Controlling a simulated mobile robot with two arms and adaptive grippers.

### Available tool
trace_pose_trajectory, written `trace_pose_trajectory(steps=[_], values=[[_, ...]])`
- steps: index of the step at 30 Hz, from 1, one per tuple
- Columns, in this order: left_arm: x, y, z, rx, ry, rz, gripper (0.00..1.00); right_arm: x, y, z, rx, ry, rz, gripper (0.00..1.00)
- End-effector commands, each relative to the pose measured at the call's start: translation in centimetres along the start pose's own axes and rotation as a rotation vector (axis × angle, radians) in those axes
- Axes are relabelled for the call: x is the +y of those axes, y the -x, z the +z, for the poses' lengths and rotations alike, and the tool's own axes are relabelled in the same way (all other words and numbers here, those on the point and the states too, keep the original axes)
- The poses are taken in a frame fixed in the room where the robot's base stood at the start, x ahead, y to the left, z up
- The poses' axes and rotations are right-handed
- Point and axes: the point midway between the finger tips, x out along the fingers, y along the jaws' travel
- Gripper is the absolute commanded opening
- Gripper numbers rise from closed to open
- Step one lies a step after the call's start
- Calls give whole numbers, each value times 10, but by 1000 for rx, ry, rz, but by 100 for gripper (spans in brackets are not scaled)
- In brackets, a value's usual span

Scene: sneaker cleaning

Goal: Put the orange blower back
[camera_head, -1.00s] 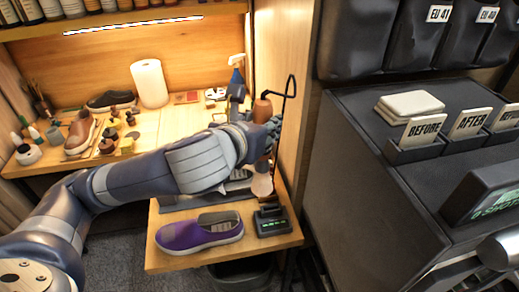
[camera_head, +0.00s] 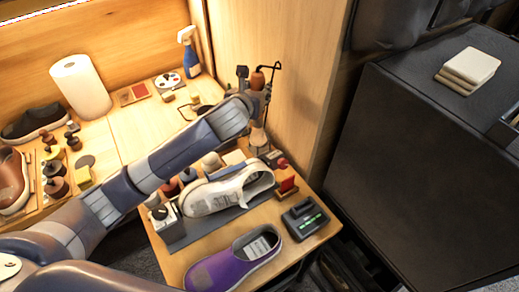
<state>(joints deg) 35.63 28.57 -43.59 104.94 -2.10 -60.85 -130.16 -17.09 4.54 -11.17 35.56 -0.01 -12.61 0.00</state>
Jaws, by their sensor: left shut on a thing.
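The orange blower (camera_head: 258,80) is upright at the right end of the workbench, close to the wooden side wall. My left gripper (camera_head: 259,100) is shut on it, around its middle. The orange top shows above the gripper and a pale lower part shows below it. The fingers are small and partly hidden by my wrist. A thin black hooked stand (camera_head: 276,68) rises right beside the blower; I cannot tell whether the blower touches it. My right gripper is not in view.
A white sneaker (camera_head: 228,192) lies on a grey mat below my left forearm. A purple shoe (camera_head: 234,264) and a black device with green lights (camera_head: 305,218) sit at the front. A blue spray bottle (camera_head: 188,52) and a paper roll (camera_head: 81,86) stand behind.

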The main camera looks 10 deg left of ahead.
Motion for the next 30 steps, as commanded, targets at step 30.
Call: trace_pose_trajectory(steps=[30], values=[[-4, -56, -108, -6, -4, -12, 0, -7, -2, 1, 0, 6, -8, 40]])
